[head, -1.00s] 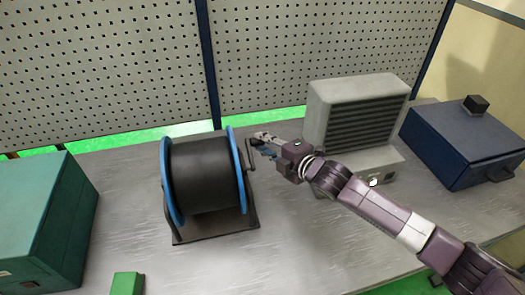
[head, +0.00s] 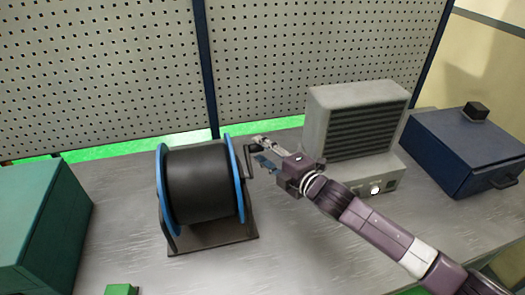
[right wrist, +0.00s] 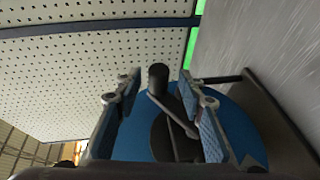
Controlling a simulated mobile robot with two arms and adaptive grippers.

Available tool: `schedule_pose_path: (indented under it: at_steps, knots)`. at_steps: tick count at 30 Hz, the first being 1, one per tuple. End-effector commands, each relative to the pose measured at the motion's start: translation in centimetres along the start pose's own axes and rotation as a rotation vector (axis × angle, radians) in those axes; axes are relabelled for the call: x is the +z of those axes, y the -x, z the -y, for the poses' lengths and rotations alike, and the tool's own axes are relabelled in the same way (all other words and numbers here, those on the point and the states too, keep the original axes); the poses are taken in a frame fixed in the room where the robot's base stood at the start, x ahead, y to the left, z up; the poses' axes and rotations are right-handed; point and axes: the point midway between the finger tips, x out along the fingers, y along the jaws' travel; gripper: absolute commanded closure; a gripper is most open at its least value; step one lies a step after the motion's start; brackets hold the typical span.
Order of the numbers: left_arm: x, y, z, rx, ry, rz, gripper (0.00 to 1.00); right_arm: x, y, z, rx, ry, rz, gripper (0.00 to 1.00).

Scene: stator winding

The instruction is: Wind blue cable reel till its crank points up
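The blue cable reel (head: 232,160) stands on the bench with dark cable wound between its blue flanges, on a dark frame. Its black crank (head: 248,163) is on the right side; in the head view its arm leans upward. In the right wrist view the crank knob (right wrist: 158,76) sits between the two fingers, with the crank arm running down and right to the hub. My right gripper (head: 261,153) is at the crank; its fingers (right wrist: 160,112) are apart on either side of the knob, with gaps showing. My left gripper is not in view.
A grey vented unit (head: 345,105) stands right of the reel, close behind my right arm. A dark blue box (head: 450,150) is at far right. A green case (head: 40,220) is at left, and a small green block (head: 120,290) at the front. A pegboard (head: 100,70) stands behind.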

Motion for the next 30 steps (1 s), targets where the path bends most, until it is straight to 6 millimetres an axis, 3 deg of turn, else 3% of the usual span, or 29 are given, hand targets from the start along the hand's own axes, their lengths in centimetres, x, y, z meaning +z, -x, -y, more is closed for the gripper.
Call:
schedule_pose_path:
  at_steps: [11,24,30]
  knots:
    - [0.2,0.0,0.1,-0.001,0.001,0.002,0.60,0.1,0.8,-0.1,0.002,0.001,0.001,0.63]
    - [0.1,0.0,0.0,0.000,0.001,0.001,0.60,0.1,9.2,0.1,-0.001,0.001,0.001,0.63]
    - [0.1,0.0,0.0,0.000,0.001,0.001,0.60,0.1,11.6,0.0,0.000,0.001,0.001,0.63]
